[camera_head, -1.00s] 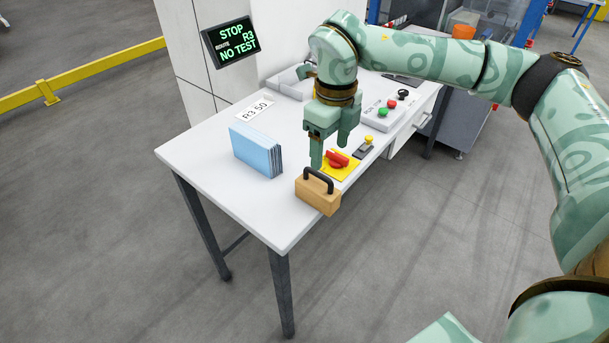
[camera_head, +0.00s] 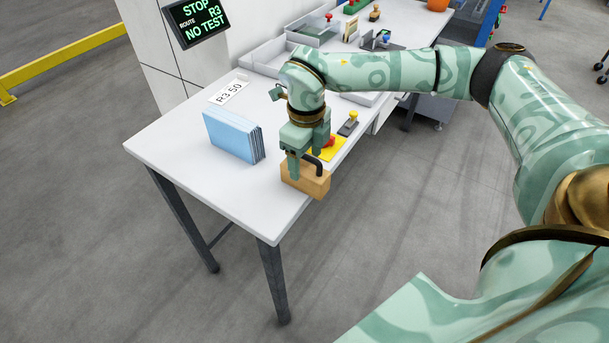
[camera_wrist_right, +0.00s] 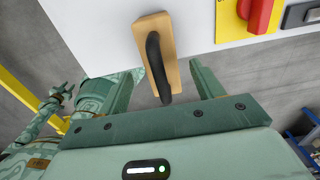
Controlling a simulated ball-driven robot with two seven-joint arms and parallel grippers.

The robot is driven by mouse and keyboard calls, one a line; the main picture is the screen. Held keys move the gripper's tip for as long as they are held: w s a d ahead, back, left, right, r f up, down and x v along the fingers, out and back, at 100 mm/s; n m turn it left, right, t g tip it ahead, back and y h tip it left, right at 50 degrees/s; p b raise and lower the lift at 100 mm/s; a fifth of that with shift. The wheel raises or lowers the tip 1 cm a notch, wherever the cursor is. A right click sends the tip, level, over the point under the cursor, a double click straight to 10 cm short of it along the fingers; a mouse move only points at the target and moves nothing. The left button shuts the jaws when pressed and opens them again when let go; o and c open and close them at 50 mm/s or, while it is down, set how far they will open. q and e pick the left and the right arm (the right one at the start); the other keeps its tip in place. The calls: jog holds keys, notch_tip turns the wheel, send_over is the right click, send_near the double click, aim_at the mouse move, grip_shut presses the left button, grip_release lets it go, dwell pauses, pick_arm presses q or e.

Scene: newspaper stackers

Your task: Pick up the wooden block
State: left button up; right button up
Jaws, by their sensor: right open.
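The wooden block (camera_head: 307,181), tan with a black arched handle, sits on the white table near its front right edge. My right gripper (camera_head: 306,168) is open and just above the block, hiding part of it and of its handle. In the right wrist view, the block (camera_wrist_right: 157,30) and its handle lie between the two open fingers of the gripper (camera_wrist_right: 160,90), with space on both sides. I cannot tell from these views how far down the fingers reach beside the handle.
A blue stack of newspapers (camera_head: 233,137) stands left of the block on the table (camera_head: 190,165). A red switch on a yellow plate (camera_wrist_right: 257,14) is close beside the block. A yellow-topped lever (camera_head: 349,124) and grey trays (camera_head: 262,58) are farther back.

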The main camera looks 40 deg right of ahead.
aim_at(306, 168)
notch_tip(306, 168, down, 5)
jog(key=shift+w+d+r+b, duration=0.1)
jog(key=shift+w+r+b, duration=0.05)
jog(key=shift+b, duration=0.5)
jog(key=shift+r, duration=0.1)
jog(key=shift+c, duration=0.6)
jog(key=c, duration=1.1)
jog(key=shift+r, duration=0.15)
